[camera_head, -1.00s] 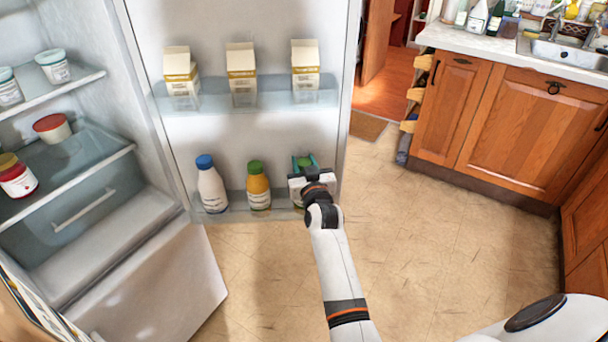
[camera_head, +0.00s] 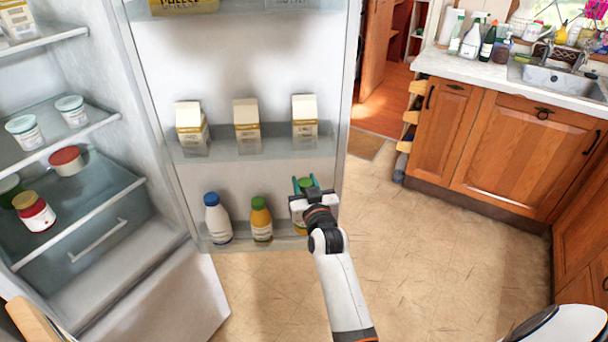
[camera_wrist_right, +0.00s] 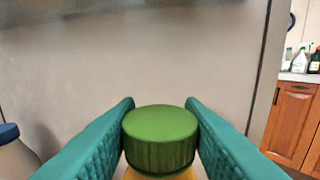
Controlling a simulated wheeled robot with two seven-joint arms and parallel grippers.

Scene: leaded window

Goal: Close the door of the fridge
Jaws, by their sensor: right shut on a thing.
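The fridge door (camera_head: 240,78) stands wide open, its inner side with shelves facing me. The open fridge body with its shelves (camera_head: 80,215) is at the left. My right gripper (camera_head: 304,188) is at the lower right of the door, at the bottom door shelf. In the right wrist view, its teal fingers (camera_wrist_right: 160,135) are shut on the green cap of a bottle (camera_wrist_right: 160,140). The gripper hides most of that bottle in the head view. My left gripper is not in view.
A white bottle with a blue cap (camera_head: 217,218) and an orange bottle (camera_head: 261,220) stand on the bottom door shelf. Several cartons (camera_head: 247,120) stand above. Wooden cabinets (camera_head: 520,150) are at the right. The tiled floor (camera_head: 430,250) between is clear.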

